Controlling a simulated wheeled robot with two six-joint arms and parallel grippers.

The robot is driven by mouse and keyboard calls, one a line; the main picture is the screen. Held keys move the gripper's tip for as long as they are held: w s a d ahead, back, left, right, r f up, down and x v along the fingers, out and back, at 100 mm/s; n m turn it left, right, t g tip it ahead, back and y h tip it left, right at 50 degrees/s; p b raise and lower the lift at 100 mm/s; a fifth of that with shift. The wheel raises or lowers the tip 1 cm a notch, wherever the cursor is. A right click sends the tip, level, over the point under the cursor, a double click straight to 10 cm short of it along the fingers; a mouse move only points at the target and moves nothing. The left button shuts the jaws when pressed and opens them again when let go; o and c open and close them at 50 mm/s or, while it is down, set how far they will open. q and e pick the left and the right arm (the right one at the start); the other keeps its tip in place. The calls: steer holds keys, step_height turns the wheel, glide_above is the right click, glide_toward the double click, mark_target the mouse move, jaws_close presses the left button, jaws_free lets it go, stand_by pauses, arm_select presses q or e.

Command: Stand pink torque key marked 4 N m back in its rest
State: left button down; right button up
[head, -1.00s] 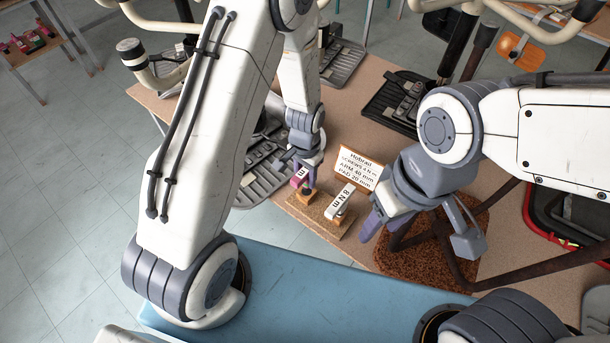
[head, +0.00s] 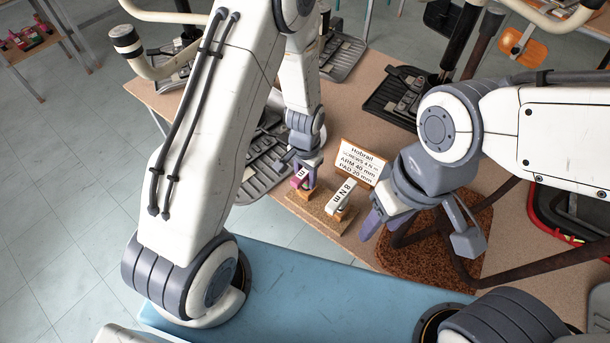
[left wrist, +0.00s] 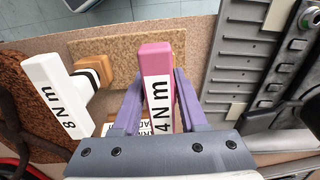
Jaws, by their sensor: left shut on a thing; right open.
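The pink torque key marked 4 N m (left wrist: 156,75) is between the fingers of my left gripper (left wrist: 158,105), which is shut on it. In the head view the pink key (head: 299,180) shows just below my left gripper (head: 306,172). It is close over a small wooden block (head: 307,193) on the rest's board (head: 318,214). I cannot tell whether key and block touch; in the left wrist view the key hides that spot. My right gripper (head: 418,222) is open and empty, right of the rest.
A white key marked 8 N m (head: 344,197) stands on the other block, close right of the pink one. A lettered card (head: 361,163) stands behind. A brown rough mat (head: 440,258) lies under my right gripper. Grey slotted metal parts (head: 262,178) lie to the left.

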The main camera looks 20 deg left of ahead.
arm_select(q)
steer(key=shift+f, duration=0.5)
steer(key=shift+c, duration=1.8)
jaws_free()
steer(key=shift+r, duration=0.1)
step_height(320, 180, up, 10)
steer(key=shift+r+b, duration=0.25)
steer(key=shift+b, duration=0.45)
steer(key=s+d+r+m, duration=0.1)
steer(key=s+d+r, duration=0.1)
steer(key=s+r, duration=0.2)
steer(key=s+d+r+m, duration=0.1)
steer(key=s+d+r, duration=0.2)
steer(key=s, duration=0.6)
steer(key=s+d+r+m+h, duration=0.1)
steer(key=s+d+r, duration=0.2)
steer(key=s+r, duration=0.2)
steer(key=shift+s+r, duration=0.35)
steer(key=shift+s, duration=0.75)
